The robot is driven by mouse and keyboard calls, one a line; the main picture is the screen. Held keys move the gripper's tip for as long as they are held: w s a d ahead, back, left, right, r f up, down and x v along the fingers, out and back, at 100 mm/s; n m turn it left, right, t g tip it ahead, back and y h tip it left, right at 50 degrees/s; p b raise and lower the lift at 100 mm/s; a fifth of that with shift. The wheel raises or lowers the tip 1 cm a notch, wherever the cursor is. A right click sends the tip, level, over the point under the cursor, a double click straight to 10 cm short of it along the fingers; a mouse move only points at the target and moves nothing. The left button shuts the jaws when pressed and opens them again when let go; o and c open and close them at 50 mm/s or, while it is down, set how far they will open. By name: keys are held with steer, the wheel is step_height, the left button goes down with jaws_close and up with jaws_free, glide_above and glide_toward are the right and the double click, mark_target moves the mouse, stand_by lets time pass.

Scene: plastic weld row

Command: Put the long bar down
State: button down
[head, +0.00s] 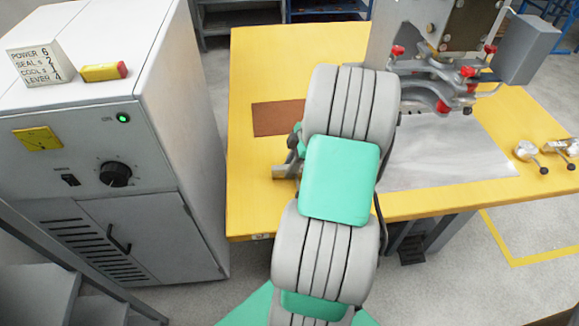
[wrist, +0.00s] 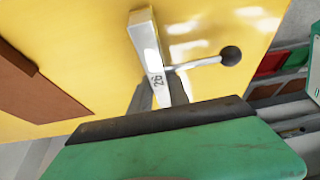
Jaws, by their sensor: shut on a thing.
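The long bar (wrist: 147,45) is a pale metal bar stamped "26", with a thin side rod ending in a dark ball knob (wrist: 230,56). It shows in the wrist view above the yellow table, its lower end hidden behind the dark edge of my gripper (wrist: 165,120). My gripper is shut on the bar. A dark shadow lies beside the bar; whether it touches the table I cannot tell. In the head view my arm hides most of the gripper, and a short grey metal piece (head: 284,172), probably the bar's end, sticks out left of the arm.
A brown mat (head: 270,118) lies on the yellow table (head: 250,205) left of my arm. A metal plate (head: 450,150) and a machine with red knobs (head: 440,75) are to the right. Metal handled parts (head: 527,151) lie at the right edge. A grey cabinet (head: 160,190) stands left.

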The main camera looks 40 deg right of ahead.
steer(key=c, duration=1.7)
jaws_free()
steer(key=shift+f, duration=0.15)
steer(key=o, duration=0.4)
steer(key=shift+o, duration=0.2)
